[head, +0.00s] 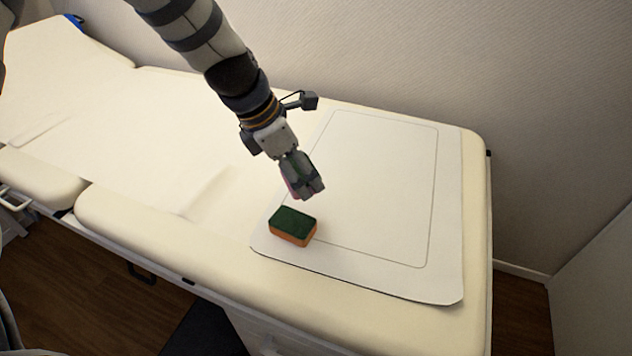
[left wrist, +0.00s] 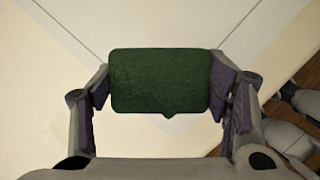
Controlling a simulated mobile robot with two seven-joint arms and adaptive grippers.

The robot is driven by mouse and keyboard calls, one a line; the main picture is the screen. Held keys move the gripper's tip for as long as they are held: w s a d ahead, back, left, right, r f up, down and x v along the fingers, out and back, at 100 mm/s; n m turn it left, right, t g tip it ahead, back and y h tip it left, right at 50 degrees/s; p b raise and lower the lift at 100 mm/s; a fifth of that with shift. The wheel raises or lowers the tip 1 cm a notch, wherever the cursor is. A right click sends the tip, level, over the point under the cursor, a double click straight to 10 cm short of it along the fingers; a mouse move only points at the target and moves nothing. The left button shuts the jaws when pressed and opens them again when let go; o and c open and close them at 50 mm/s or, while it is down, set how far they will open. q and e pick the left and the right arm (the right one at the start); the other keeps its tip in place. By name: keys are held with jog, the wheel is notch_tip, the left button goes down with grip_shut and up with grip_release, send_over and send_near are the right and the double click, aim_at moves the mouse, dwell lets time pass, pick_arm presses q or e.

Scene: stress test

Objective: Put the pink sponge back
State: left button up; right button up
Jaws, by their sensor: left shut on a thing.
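My left gripper (head: 308,190) is shut on the pink sponge (head: 292,187), of which only a pink sliver shows beside the fingers in the head view. In the left wrist view the held sponge's dark green top (left wrist: 160,80) lies between the two fingers (left wrist: 160,100), and its pink sides are hidden. The gripper is over the white mat (head: 445,230); how high the sponge is above it is hard to tell.
An orange sponge with a green top (head: 293,226) lies on the mat's near left part, just below the gripper in the picture. The mat, with a thin outlined rectangle, lies on a cream padded couch (head: 150,150). The mat's right side is clear. A wall stands behind.

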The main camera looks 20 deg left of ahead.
pick_arm(q)
jog(key=w+f, duration=0.2)
jog(key=w+f+b, duration=0.1)
jog(key=w+f, duration=0.3)
jog(key=f, duration=0.1)
jog(key=shift+a+b, duration=0.35)
jog(key=f, duration=0.3)
jog(key=shift+w+f+b, duration=0.25)
jog(key=shift+b, duration=0.05)
jog(key=shift+r, duration=0.2)
jog(key=shift+f, duration=0.15)
pick_arm(e)
jog(key=shift+g, duration=0.8)
jog(key=s+f, duration=0.3)
jog(key=shift+s+f, duration=0.25)
jog(key=shift+f, duration=0.1)
pick_arm(q)
jog(key=o, duration=1)
jog(key=shift+o, duration=0.2)
